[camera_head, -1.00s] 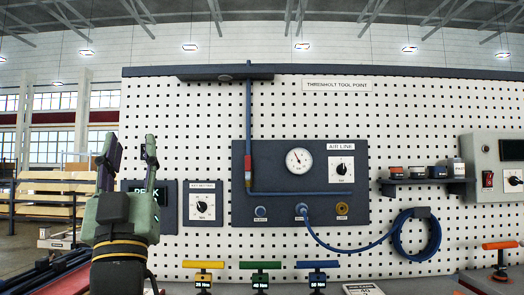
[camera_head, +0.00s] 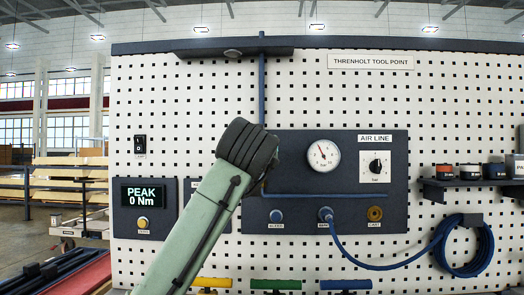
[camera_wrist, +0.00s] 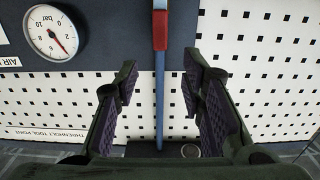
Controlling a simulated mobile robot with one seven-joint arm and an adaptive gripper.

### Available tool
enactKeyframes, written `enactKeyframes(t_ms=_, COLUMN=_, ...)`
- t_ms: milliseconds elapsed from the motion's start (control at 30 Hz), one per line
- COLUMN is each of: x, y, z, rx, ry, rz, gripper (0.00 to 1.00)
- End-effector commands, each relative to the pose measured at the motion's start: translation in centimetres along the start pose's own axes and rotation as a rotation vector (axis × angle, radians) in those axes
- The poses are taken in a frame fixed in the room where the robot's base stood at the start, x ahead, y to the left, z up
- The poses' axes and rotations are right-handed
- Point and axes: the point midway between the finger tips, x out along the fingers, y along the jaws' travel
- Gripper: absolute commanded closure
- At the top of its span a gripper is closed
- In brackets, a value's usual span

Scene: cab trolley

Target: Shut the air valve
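The air valve's red handle (camera_wrist: 160,28) sits on the vertical blue pipe (camera_wrist: 160,90) at the top of the wrist view, in line with the pipe. In the head view my arm hides the handle; the upper pipe (camera_head: 262,90) shows above the arm. My gripper (camera_wrist: 160,76) is open and empty, its two fingers on either side of the pipe, apart from it. The handle lies above the fingertips in the wrist picture. The head view hides the fingers behind my arm. The pressure gauge (camera_head: 323,155) has its needle partway along the scale.
The AIR LINE panel (camera_head: 345,215) carries a regulator knob (camera_head: 376,166) and a row of ports with a blue hose (camera_head: 385,266). A PEAK display (camera_head: 144,194) is at left. A dark overhead housing (camera_head: 225,54) is above. Coloured tool handles (camera_head: 276,284) stand below.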

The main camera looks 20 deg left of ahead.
Motion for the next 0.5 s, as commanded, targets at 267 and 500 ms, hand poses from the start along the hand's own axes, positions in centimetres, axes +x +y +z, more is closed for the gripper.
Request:
enactKeyframes(t_ms=267, x=4.2, y=-0.1, z=-0.4, rx=0.0, ry=-0.002, rz=-0.002, gripper=0.63)
enactKeyframes(t_ms=500, x=8.4, y=0.0, z=-0.4, rx=0.0, ry=0.0, rz=-0.001, gripper=0.63)
